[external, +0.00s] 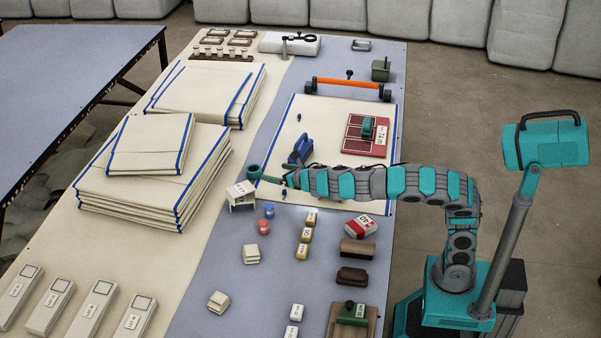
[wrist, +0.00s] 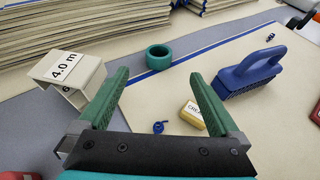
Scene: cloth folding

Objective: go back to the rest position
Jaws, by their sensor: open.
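My gripper (external: 284,181) is at the end of my outstretched arm, over the left edge of the blue-edged cream cloth (external: 290,215). In the wrist view its two green fingers (wrist: 160,77) are spread wide with nothing held between them. A yellow block (wrist: 192,115) and a small blue pin (wrist: 158,127) lie on the cloth, seen between the fingers. A teal ring (wrist: 159,57) lies beyond the fingertips; it also shows in the external view (external: 254,172).
A white stand marked 4.0 m (wrist: 68,72) is close left of the gripper. A blue-handled brush (wrist: 252,72) is to the right. Folded cloth stacks (external: 150,195) stand at left. Small blocks (external: 303,250) and a red board (external: 365,135) are near my arm.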

